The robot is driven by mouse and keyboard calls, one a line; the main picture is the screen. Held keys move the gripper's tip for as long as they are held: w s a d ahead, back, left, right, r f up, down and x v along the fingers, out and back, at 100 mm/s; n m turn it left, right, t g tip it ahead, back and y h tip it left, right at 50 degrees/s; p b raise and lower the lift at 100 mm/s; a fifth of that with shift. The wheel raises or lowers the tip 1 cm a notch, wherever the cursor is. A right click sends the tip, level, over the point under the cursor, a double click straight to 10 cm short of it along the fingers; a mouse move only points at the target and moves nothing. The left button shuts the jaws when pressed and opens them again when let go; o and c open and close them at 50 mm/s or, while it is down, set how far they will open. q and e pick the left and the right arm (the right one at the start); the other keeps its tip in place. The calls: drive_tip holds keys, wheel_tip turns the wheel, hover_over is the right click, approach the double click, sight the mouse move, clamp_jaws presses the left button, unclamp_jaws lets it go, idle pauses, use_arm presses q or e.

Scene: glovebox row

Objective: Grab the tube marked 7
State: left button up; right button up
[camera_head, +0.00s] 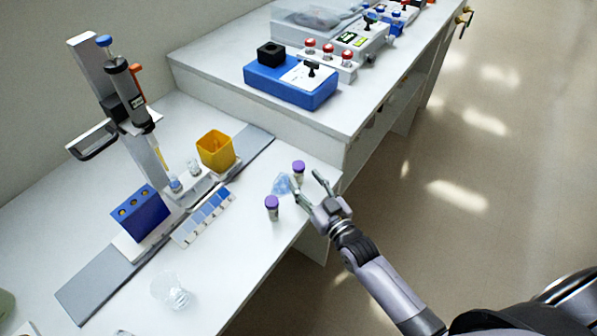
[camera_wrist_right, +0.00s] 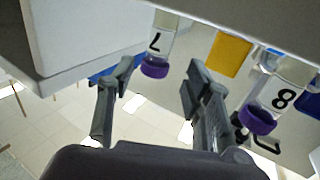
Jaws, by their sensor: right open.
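The tube marked 7 (camera_wrist_right: 163,40) has a purple cap and a clear body with a black 7. It shows upside down in the wrist view, between and just beyond the fingertips. In the head view it appears to be the farther purple-capped tube (camera_head: 298,171), upright near the table's right edge. My right gripper (camera_head: 308,184) is open and empty beside it; its spread fingers also show in the wrist view (camera_wrist_right: 160,72). A similar tube marked 8 (camera_wrist_right: 281,97) stands nearer in the head view (camera_head: 272,207). My left gripper is not in view.
A pale blue clear object (camera_head: 282,185) lies between the tubes. A yellow bin (camera_head: 215,151), a blue rack (camera_head: 140,212) and a pipette stand (camera_head: 135,110) are to the left. The raised bench (camera_head: 240,98) rises beyond the tubes. A clear vessel (camera_head: 170,291) stands at the front.

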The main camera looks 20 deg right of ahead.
sight(301, 173)
drive_tip(key=x, duration=0.5)
drive_tip(key=shift+w+d+f, duration=0.15)
drive_tip(key=shift+w+d, duration=0.05)
drive_tip(key=shift+c, duration=0.5)
drive_tip(key=shift+c, duration=0.6)
drive_tip(key=c, duration=0.8)
drive_tip(key=shift+o, duration=0.2)
